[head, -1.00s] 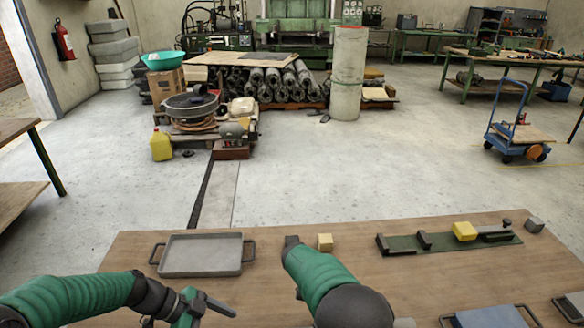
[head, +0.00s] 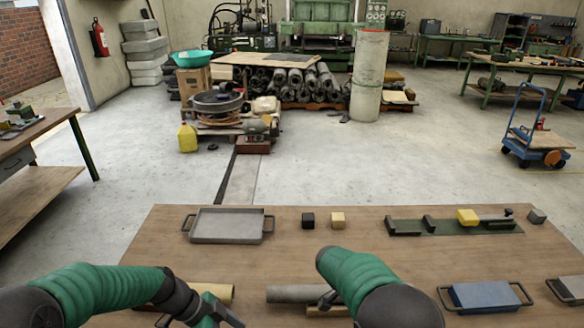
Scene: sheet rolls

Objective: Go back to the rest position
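In the head view, my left arm comes in along the lower left. Its gripper (head: 222,314) is low over the table's front part, close to a tan roll (head: 212,292) that it partly covers. Whether its fingers are apart is unclear. My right arm reaches in at the lower middle, and its gripper (head: 330,302) is mostly hidden behind the green forearm. One dark part of it shows near the end of a grey roll (head: 292,293). I cannot tell its opening, or whether either gripper touches a roll.
On the wooden table (head: 180,258) are a grey tray (head: 228,226), a black cube (head: 308,220), a tan cube (head: 338,220), a green fixture board (head: 447,230) with a yellow block (head: 467,216), a grey cube (head: 537,216) and a blue-topped tray (head: 483,296). Open floor lies beyond.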

